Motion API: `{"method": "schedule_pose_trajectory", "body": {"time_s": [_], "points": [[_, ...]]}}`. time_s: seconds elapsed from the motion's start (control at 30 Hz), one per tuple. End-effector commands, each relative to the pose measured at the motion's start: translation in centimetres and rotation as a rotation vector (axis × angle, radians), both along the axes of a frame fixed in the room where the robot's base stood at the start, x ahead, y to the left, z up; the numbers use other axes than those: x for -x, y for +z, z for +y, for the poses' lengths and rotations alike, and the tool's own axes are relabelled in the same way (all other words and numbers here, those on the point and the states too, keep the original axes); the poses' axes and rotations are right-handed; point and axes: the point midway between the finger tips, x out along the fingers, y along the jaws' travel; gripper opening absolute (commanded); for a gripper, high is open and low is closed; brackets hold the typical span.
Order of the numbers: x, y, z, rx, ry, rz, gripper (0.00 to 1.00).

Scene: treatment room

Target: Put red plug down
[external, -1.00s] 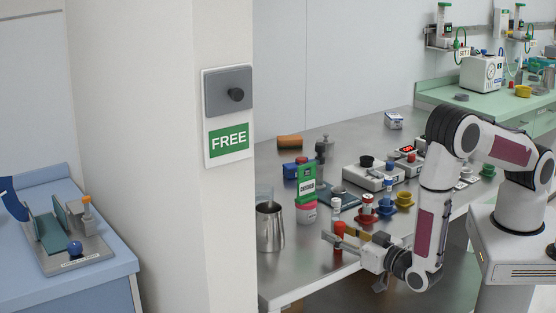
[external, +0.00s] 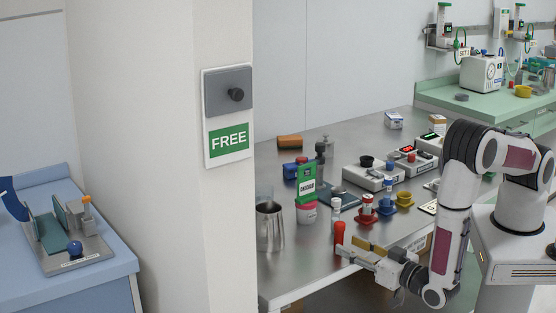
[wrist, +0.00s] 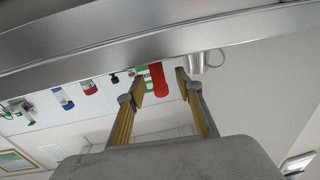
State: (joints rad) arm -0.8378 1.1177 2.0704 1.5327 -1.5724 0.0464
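The red plug (external: 339,233) stands upright at the front edge of the metal table (external: 300,262), in front of a white-capped bottle. My gripper (external: 353,250) is just right of the plug and slightly lower, with its yellow-padded fingers pointing toward it. In the wrist view, which is upside down, the red plug (wrist: 158,78) appears between the two fingertips (wrist: 160,87), with a gap on each side. The fingers are apart and appear empty. The plug's lower end is partly hidden by a finger in the external view.
A metal jug (external: 270,228) stands left of the plug. Red (external: 367,212) and yellow (external: 404,199) holders stand behind and right. Open floor lies in front of the table.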

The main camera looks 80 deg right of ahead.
Motion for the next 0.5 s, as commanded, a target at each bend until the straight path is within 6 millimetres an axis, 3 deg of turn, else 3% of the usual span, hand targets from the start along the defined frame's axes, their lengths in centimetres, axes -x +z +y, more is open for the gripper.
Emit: {"method": "schedule_pose_trajectory", "body": {"time_s": [0.5], "points": [[1.8, -0.1, 1.5, 0.000, 0.000, 0.000, 0.35]]}}
